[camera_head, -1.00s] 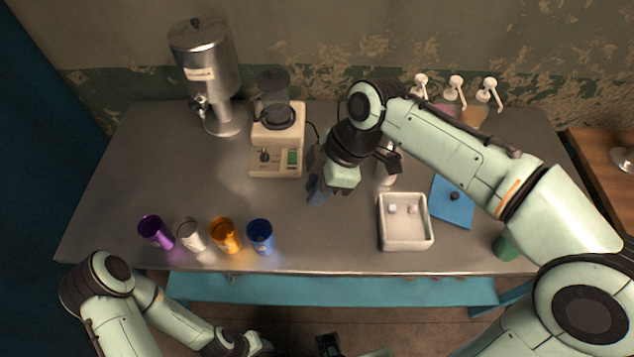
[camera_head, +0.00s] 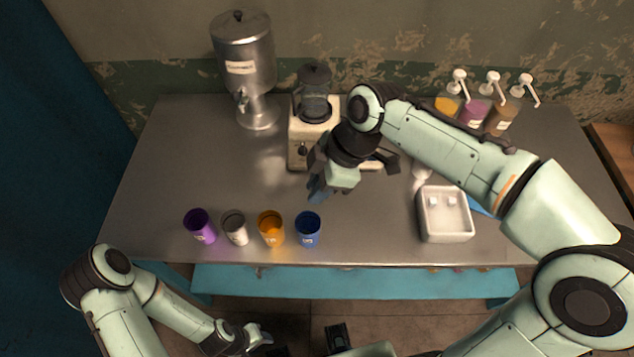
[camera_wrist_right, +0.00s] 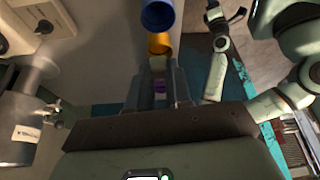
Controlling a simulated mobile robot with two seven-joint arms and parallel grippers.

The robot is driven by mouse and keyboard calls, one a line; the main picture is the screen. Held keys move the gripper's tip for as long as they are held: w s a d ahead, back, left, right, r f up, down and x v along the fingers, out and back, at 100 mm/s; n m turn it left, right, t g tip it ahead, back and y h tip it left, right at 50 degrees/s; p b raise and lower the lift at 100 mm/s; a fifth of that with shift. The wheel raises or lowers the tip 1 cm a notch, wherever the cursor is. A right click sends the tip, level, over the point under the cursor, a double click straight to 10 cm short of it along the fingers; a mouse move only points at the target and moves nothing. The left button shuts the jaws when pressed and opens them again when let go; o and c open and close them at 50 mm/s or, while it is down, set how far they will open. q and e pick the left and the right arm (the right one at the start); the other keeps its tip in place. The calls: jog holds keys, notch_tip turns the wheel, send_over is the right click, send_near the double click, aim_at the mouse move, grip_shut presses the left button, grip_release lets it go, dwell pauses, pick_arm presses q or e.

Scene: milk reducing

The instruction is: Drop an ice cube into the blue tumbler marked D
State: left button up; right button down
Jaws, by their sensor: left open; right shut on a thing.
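The blue tumbler (camera_head: 308,229) stands upright at the right end of a row of tumblers near the table's front edge. It also shows at the top of the right wrist view (camera_wrist_right: 157,15). My right gripper (camera_head: 318,190) is above the table, just behind the blue tumbler in the head view. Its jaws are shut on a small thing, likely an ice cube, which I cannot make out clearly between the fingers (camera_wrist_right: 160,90). Two pale ice cubes (camera_head: 436,201) lie in the white tray (camera_head: 446,237). My left gripper (camera_head: 264,340) is open, low in front of the table.
Orange (camera_head: 271,229), white-grey (camera_head: 235,228) and purple (camera_head: 200,226) tumblers stand left of the blue one. A blender (camera_head: 314,100) and a metal dispenser (camera_head: 243,70) stand behind. Pump bottles (camera_head: 474,112) are at the back right.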

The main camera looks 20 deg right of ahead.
pick_arm(q)
jog(key=s+f+b, duration=0.1)
jog(key=f, duration=0.1)
jog(key=s+f+b, duration=0.1)
jog(key=f+b, duration=0.1)
jog(key=shift+s+f+b, duration=0.2)
jog(key=shift+b, duration=0.1)
pick_arm(e)
notch_tip(320, 180, down, 6)
jog(key=shift+r, duration=0.1)
jog(key=c, duration=1)
grip_release()
jog(key=shift+o, duration=0.2)
jog(key=shift+d+r, duration=0.1)
jog(key=shift+r, duration=0.05)
pick_arm(q)
jog(key=shift+w+r+p, duration=0.3)
jog(key=shift+r+p, duration=0.2)
jog(key=shift+r, duration=0.1)
jog(key=shift+w+r+p, duration=0.25)
jog(key=shift+r+p, duration=0.25)
jog(key=shift+r, duration=0.05)
pick_arm(e)
jog(key=v, duration=1.3)
pick_arm(q)
jog(key=shift+s, duration=0.1)
pick_arm(e)
jog(key=shift+s, duration=0.1)
